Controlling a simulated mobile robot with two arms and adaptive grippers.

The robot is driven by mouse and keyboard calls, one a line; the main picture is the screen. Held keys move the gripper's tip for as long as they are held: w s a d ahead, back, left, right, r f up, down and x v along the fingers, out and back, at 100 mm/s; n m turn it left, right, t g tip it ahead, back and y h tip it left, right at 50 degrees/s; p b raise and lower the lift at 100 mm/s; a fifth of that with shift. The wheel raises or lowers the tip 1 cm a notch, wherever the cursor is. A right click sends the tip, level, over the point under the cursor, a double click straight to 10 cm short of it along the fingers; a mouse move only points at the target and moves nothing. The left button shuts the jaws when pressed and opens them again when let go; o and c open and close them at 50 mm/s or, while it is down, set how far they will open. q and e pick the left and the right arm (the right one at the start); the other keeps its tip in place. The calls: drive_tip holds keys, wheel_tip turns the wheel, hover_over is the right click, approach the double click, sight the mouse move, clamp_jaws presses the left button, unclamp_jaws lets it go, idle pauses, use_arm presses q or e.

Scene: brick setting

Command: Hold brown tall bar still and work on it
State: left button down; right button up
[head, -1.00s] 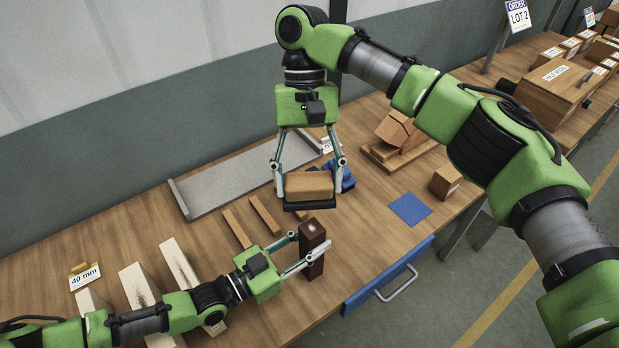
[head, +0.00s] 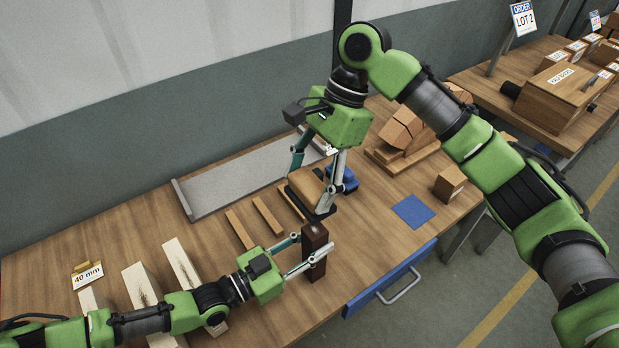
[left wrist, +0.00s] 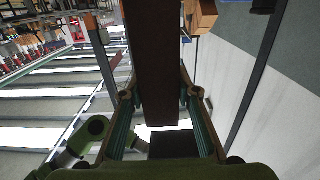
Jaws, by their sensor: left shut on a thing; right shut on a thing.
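The brown tall bar (head: 315,240) stands upright near the front edge of the wooden bench. My left gripper (head: 301,255) is shut on it from the left. In the left wrist view the bar (left wrist: 157,65) runs up between the two fingers. My right gripper (head: 314,184) is shut on a tan wooden block with a dark base (head: 304,192). This block is tilted and lies just behind the bar in the picture; I cannot tell whether the two touch. The bar's far faces are hidden.
A grey tray (head: 192,209) lies at the back. A blue object (head: 347,182), a blue mat (head: 411,212) and a wooden block (head: 449,184) are to the right. A blue drawer (head: 366,297) juts out in front.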

drive_tip(key=shift+f, duration=3.05)
drive_tip(key=shift+s+d+f, duration=0.1)
drive_tip(key=shift+d+f, duration=0.05)
drive_tip(key=shift+f, duration=0.4)
drive_tip(key=shift+c, duration=0.5)
drive_tip(key=shift+s+d, duration=0.55)
drive_tip(key=shift+s, duration=0.25)
drive_tip(key=shift+s+d, duration=0.55)
drive_tip(key=shift+s, duration=0.25)
drive_tip(key=w+a, duration=0.2)
drive_tip(key=w, duration=0.1)
drive_tip(key=shift+w+a, duration=0.1)
drive_tip(key=shift+a, duration=0.15)
drive_tip(key=shift+w+r, duration=0.1)
drive_tip(key=shift+r, duration=4)
use_arm(q)
drive_tip(key=c, duration=1.5)
unclamp_jaws()
